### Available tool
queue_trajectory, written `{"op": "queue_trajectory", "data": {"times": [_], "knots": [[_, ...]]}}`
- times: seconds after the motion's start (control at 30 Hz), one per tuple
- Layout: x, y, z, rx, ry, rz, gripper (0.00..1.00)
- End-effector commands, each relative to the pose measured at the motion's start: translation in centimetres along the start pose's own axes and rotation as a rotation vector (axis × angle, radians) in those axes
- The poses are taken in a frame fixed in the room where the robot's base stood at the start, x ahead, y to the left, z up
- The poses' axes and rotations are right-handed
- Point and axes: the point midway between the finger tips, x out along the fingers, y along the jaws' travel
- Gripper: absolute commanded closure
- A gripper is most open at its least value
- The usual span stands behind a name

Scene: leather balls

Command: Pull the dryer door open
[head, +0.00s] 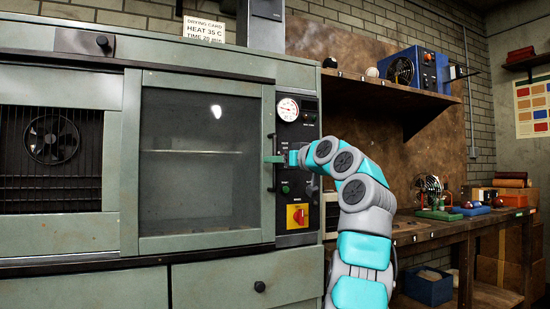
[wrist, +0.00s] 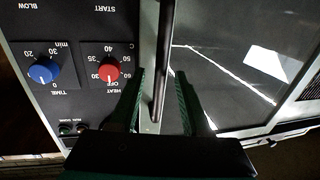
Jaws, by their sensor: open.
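The dryer door (head: 203,238) is a grey-green frame around a dark glass window and looks shut against the cabinet. In the wrist view its frame strip (wrist: 148,45) and glass lie at centre and right. The door's dark bar handle (wrist: 162,60) runs upright between the fingers of my gripper (wrist: 160,82). The fingers are open, one on each side of the bar; I cannot tell whether either touches it. In the head view my gripper (head: 275,159) is at the door's right edge, and covers part of the handle.
The control panel (head: 298,108) with a gauge and a red knob (head: 298,215) is right beside my gripper. The wrist view shows a blue knob (wrist: 43,70) and a red knob (wrist: 108,69). A wooden workbench (head: 430,230) with small items stands right. A drawer (head: 235,280) is below the door.

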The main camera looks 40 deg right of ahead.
Motion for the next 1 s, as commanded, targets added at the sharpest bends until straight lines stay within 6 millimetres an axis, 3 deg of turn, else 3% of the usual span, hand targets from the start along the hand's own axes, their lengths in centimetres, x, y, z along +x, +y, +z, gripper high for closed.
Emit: {"op": "queue_trajectory", "data": {"times": [0.13,0.37,0.77,1.0], "knots": [[1.18,0.08,0.04,0.003,-0.003,0.000,0.53],[1.30,0.06,0.13,0.002,-0.002,0.000,0.53],[1.28,0.05,0.11,0.002,-0.002,0.000,0.98],[1.28,0.06,0.11,0.002,-0.002,0.000,1.00]]}}
